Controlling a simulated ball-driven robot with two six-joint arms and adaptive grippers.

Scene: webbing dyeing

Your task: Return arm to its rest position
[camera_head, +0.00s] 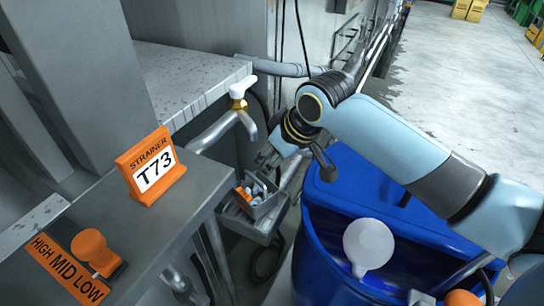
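My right arm comes in from the right, light blue and grey, and reaches over a blue barrel. My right gripper (268,157) is at its far end, small and dark, left of the barrel. It is above and close to a small grey bin (267,208) holding small pale pieces and an orange one. Its fingers are too small and cluttered to tell whether they are open or shut. I see nothing clearly held in it. My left gripper is not in view.
The open blue barrel (328,262) has a round white object (368,243) at its opening. A brass tap with a white handle (241,88) is left of my arm. An orange STRAINER T73 sign (150,166) and orange knob (92,248) are on grey metal.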

